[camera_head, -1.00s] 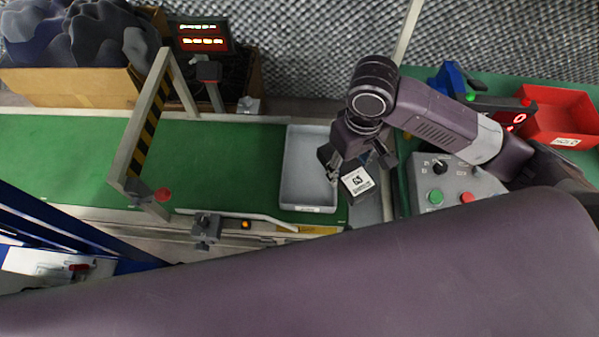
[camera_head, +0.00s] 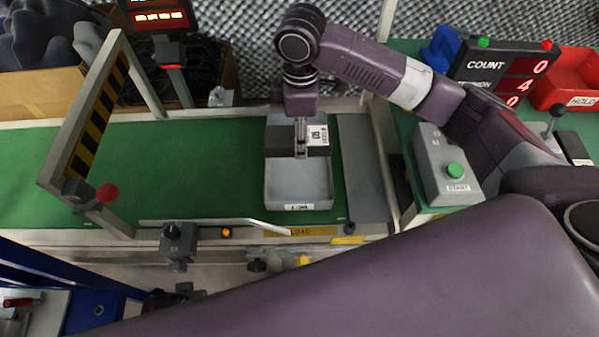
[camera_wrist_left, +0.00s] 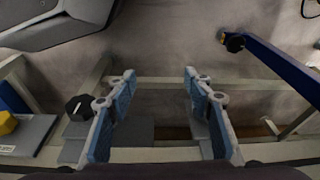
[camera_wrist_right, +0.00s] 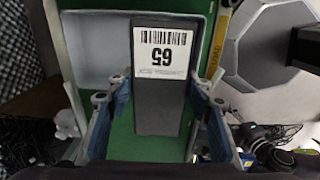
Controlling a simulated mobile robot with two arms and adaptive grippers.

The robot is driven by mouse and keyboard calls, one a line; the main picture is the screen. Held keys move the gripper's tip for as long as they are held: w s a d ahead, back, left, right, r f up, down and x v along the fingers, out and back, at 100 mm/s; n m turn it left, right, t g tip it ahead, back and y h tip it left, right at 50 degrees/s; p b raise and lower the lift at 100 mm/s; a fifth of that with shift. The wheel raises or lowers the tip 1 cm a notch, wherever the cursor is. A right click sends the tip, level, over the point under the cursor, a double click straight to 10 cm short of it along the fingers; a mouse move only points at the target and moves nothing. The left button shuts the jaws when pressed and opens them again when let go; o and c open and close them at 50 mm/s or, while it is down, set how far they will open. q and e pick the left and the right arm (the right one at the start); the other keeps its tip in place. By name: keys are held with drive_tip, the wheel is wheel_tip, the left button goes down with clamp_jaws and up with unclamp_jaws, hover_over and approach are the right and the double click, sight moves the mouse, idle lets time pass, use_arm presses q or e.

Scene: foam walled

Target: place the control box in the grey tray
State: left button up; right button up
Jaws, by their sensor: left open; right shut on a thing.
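The control box (camera_head: 317,136) is a dark box with a white label. My right gripper (camera_head: 301,150) is shut on it and holds it over the grey tray (camera_head: 298,192). In the right wrist view the box (camera_wrist_right: 160,108) sits between the fingers of my right gripper (camera_wrist_right: 163,92), its label reading 65. The tray (camera_wrist_right: 98,50) shows behind it there, and the box overlaps its edge. The gap between box and tray floor cannot be told. The tray lies on the green conveyor. My left gripper (camera_wrist_left: 160,85) is open and empty in the left wrist view.
The green conveyor belt (camera_head: 190,165) is clear left of the tray. A striped gate frame (camera_head: 97,110) crosses it farther left. A guide rail (camera_head: 215,223) runs along the front edge. A button box (camera_head: 445,165), count display (camera_head: 500,75) and red bin (camera_head: 570,85) stand at right.

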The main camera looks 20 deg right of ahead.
drive_tip(key=b, duration=0.3)
hover_over(300, 181)
wheel_tip(300, 181, down, 12)
drive_tip(key=shift+f, duration=0.9)
wheel_tip(300, 181, down, 2)
drive_tip(key=shift+f+b, duration=0.25)
drive_tip(key=shift+b, duration=0.35)
use_arm(q)
wheel_tip(300, 181, up, 15)
drive_tip(key=t, duration=0.1)
drive_tip(key=shift+s+a+f, duration=0.15)
drive_tip(key=shift+s+a, duration=0.05)
use_arm(e)
drive_tip(key=shift+f, duration=0.2)
drive_tip(key=o, duration=1.4)
drive_tip(key=shift+f, duration=0.15)
drive_tip(key=shift+o, duration=0.2)
